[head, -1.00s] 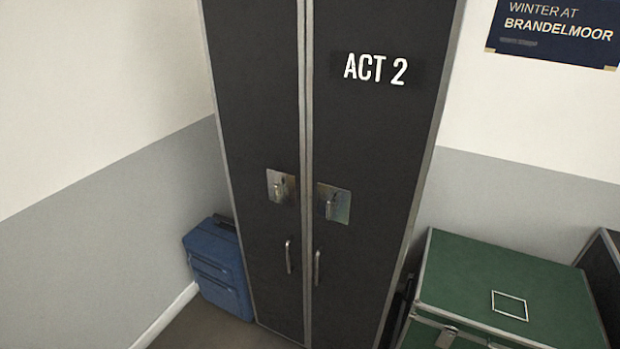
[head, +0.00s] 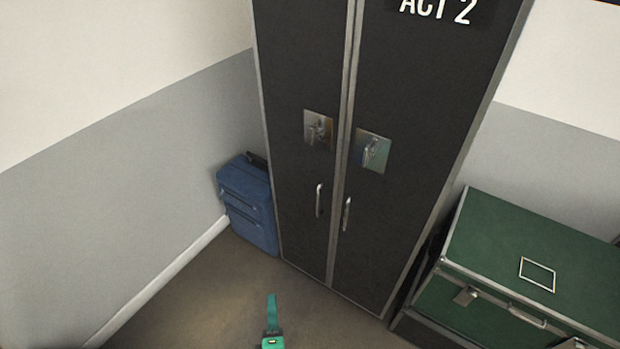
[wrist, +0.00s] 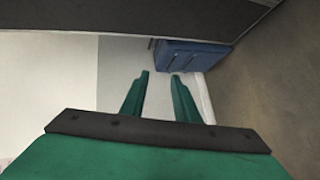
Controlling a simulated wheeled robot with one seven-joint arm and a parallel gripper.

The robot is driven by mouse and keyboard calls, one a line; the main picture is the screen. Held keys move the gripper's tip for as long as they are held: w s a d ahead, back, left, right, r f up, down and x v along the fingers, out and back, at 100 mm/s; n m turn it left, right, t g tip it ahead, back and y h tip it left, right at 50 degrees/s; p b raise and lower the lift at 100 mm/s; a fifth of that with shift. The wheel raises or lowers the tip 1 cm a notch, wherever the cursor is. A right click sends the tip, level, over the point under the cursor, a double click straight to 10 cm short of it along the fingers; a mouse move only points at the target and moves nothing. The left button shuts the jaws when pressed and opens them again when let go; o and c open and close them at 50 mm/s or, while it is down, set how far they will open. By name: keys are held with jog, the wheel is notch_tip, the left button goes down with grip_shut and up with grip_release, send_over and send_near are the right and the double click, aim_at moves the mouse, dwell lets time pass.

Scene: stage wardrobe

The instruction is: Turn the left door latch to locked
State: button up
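The left door latch (head: 317,131) is a small metal turn piece on a square plate on the left black cabinet door (head: 300,70). Its lever looks roughly upright, but it is too small to read as locked or not. A similar right latch (head: 371,151) sits on the right door. My gripper (head: 272,298) is low in the head view, in front of the cabinet and well below the latches, touching nothing. In the wrist view its two green fingers (wrist: 160,76) stand apart with nothing between them. The latches do not show there.
Two vertical door handles (head: 319,200) (head: 346,214) sit below the latches. A blue suitcase (head: 246,203) stands left of the cabinet, against the grey-white wall. A green trunk (head: 500,240) stands on the right. The floor (head: 200,300) in front of the cabinet is clear.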

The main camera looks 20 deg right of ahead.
jog(key=w+d+r+n+h, duration=0.1)
jog(key=w+r+n, duration=0.1)
jog(key=w, duration=0.3)
jog(key=w+d+r+n+h, duration=0.1)
jog(key=w+d+r+n, duration=0.1)
jog(key=w, duration=0.3)
jog(key=n+g+h, duration=0.3)
jog(key=n+h, duration=0.3)
jog(key=h, duration=0.4)
send_near(311, 133)
jog(key=x, duration=0.9)
jog(key=shift+d, duration=0.1)
jog(key=shift+c, duration=0.3)
grip_shut()
